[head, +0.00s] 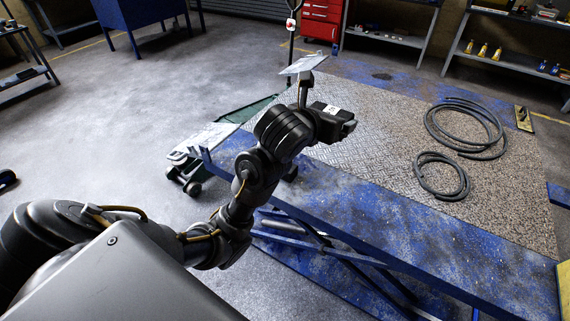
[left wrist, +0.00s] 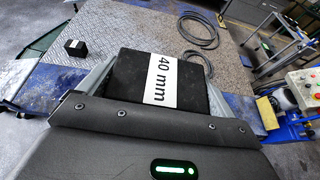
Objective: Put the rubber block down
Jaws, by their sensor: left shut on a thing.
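My left gripper (head: 346,126) is above the textured platform in the head view and is shut on the rubber block (left wrist: 192,84). In the left wrist view this is a black block with a white "40 mm" label, between two grey fingers. A white label shows at the gripper in the head view, too small to read surely. A smaller black block with a pale label (left wrist: 75,48) rests on the platform in the left wrist view. The platform (head: 385,120) has blue edges. My right gripper is not in view.
Coiled black hoses (head: 465,128) lie on the platform's right part. A green trolley jack (head: 197,150) stands at its left end. Platform surface between gripper and hoses is clear.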

